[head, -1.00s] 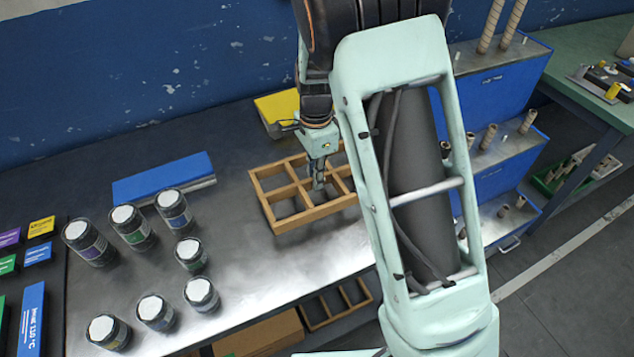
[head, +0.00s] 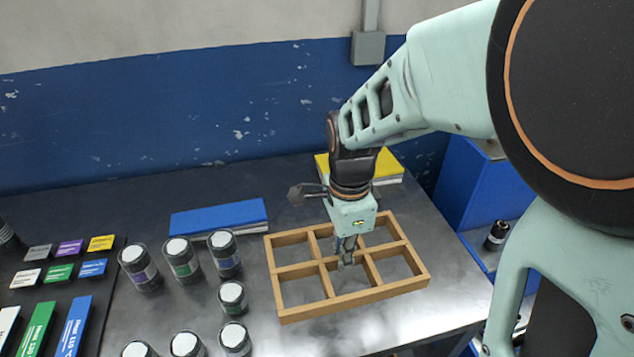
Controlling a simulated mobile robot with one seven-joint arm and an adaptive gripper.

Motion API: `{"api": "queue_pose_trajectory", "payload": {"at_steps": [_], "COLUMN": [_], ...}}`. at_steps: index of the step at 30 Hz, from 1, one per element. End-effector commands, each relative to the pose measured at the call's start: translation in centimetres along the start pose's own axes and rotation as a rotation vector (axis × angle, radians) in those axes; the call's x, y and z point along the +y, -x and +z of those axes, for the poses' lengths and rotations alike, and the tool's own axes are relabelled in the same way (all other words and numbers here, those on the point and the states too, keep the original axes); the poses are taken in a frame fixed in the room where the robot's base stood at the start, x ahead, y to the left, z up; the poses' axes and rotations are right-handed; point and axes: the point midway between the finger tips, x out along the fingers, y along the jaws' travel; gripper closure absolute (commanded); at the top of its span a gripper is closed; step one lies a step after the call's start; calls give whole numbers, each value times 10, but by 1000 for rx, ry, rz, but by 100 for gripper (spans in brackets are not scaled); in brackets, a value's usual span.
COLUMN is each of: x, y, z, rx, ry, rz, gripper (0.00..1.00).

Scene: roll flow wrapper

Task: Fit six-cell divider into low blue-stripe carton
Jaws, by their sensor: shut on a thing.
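The six-cell divider (head: 282,238) is a tan open grid of two rows of three cells, lying level at the middle right of the head view. My gripper (head: 346,262) points down into it and is shut on one of its inner walls near the middle. The fingers hide a little of that wall. I cannot tell whether the divider touches the table or hangs just above it. I do not see the low blue-stripe carton in this view.
Several dark jars with white lids (head: 180,255) stand left of the divider. A blue-topped block (head: 218,217) and a yellow-topped one (head: 390,165) lie behind. Coloured labels (head: 66,271) lie at the left. A blue unit (head: 465,190) stands right of the table (head: 455,285).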

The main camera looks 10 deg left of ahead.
Motion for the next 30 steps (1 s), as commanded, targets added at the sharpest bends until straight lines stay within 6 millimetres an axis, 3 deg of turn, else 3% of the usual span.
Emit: {"api": "queue_pose_trajectory", "payload": {"at_steps": [17, 30], "x": [-14, -11], "y": [49, 82], "z": [-84, -155], "rx": [0, 0], "ry": [539, 993], "rz": [1, 1], "gripper": [100, 100]}}
